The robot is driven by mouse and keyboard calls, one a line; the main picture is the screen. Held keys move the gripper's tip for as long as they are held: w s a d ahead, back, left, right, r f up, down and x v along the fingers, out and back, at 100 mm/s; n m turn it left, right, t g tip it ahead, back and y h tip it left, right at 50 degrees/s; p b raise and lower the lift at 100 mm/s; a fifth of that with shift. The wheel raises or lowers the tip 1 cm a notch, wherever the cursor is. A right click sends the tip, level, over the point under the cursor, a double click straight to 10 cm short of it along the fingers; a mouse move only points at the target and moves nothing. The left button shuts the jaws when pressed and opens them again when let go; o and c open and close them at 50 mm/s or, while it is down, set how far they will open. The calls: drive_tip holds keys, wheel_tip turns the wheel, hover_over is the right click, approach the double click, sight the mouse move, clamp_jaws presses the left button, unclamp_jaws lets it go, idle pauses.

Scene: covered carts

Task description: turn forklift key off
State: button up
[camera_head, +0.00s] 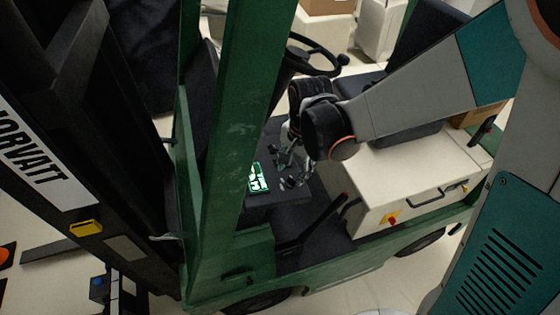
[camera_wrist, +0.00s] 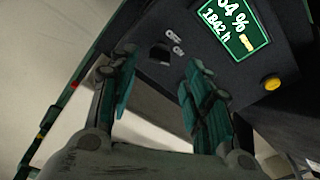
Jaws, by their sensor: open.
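The green forklift (camera_head: 232,130) stands in front of me, with its lit green display (camera_head: 258,178) on a dark dashboard. In the wrist view the dark key switch (camera_wrist: 160,54) sits on the panel beside small white labels, apparently OFF and ON. Its exact turn is hard to read. My gripper (camera_wrist: 160,66) is open, with one finger to the left of the key and one to the right. I cannot tell whether either finger touches it. In the head view my gripper (camera_head: 288,168) is just right of the display, and I cannot make out the key there.
The display (camera_wrist: 236,28) and a yellow button (camera_wrist: 272,83) lie right of the key in the wrist view. The steering wheel (camera_head: 318,52) is behind my gripper. A green upright stands left of it, and a white body with a red-yellow switch (camera_head: 392,219) is at right.

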sight(293, 178)
drive_tip(key=f+b, duration=0.1)
drive_tip(key=f, duration=0.2)
drive_tip(key=f+b, duration=0.1)
drive_tip(key=f, duration=0.1)
drive_tip(key=shift+w+a+b, duration=0.15)
drive_tip(key=shift+w+b, duration=0.1)
drive_tip(key=shift+b, duration=0.05)
drive_tip(key=c, duration=1.1)
